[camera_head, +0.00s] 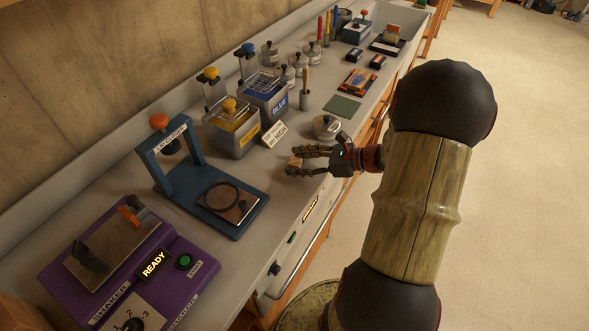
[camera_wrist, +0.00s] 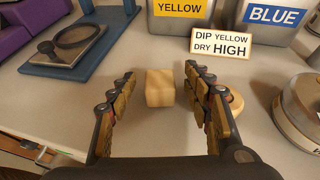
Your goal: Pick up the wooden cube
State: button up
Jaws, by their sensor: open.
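The wooden cube (camera_wrist: 160,88) is a pale, light-brown block standing on the grey counter, in the middle of the wrist view. My gripper (camera_wrist: 160,82) is open, with one finger to the left of the cube and one to the right. A gap shows between the cube and the left finger; the right finger is closer to it. In the head view my gripper (camera_head: 300,162) reaches over the counter from the right, and the cube (camera_head: 295,162) is partly hidden between the fingers.
A sign reading "DIP YELLOW DRY HIGH" (camera_head: 275,134) stands behind the cube, before the yellow (camera_head: 233,136) and blue (camera_head: 264,106) tanks. A blue press frame (camera_head: 190,190) is to the left. A round metal tin (camera_head: 326,126) is near my gripper. A purple shaker (camera_head: 100,280) stands nearest.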

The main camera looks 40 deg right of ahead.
jog(key=shift+w+a+f, duration=0.2)
jog(key=shift+w+a, duration=0.15)
jog(key=shift+w, duration=0.2)
jog(key=shift+c, duration=0.3)
jog(key=c, duration=1)
